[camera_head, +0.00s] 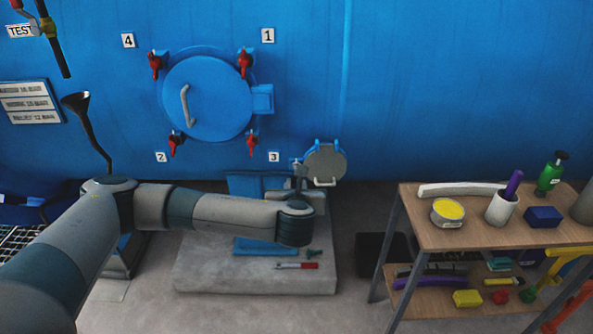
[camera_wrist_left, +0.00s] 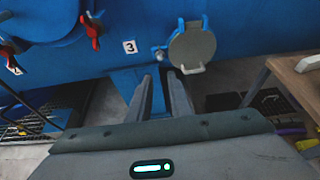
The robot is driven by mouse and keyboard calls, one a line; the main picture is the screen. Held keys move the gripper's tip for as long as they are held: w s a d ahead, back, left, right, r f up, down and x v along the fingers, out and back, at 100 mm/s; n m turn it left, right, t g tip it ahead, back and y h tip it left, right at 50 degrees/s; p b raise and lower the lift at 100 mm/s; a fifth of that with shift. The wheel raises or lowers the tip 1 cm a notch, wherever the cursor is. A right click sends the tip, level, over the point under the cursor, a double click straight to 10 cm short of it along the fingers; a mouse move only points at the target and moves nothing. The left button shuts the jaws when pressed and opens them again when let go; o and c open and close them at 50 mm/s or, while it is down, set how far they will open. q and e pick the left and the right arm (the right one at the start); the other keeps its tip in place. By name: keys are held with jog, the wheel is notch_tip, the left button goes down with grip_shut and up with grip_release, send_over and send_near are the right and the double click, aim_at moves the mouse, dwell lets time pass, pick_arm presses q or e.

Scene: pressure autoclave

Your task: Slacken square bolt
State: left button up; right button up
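I cannot make out a square bolt for certain. A small round grey hatch cover (camera_head: 325,161) with a light handle sits low on the blue wall, with a small fitting (camera_head: 298,167) at its left edge. The cover also shows in the left wrist view (camera_wrist_left: 192,48). My left arm reaches across the head view, and its gripper (camera_head: 304,184) is just below this hatch, partly hidden by the wrist. In the left wrist view the fingers (camera_wrist_left: 162,80) stand apart with nothing seen between them, pointing towards the hatch's lower left. My right gripper is out of view.
A large round blue door (camera_head: 207,99) with red clamps is at upper left. A red-handled tool (camera_head: 297,266) and a small dark piece (camera_head: 313,253) lie on the concrete slab (camera_head: 210,280). A wooden table (camera_head: 440,235) with several items stands right.

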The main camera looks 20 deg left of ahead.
pick_arm(q)
jog(key=shift+w, duration=0.15)
jog(key=x, duration=1.7)
jog(key=shift+f, duration=0.15)
grip_shut()
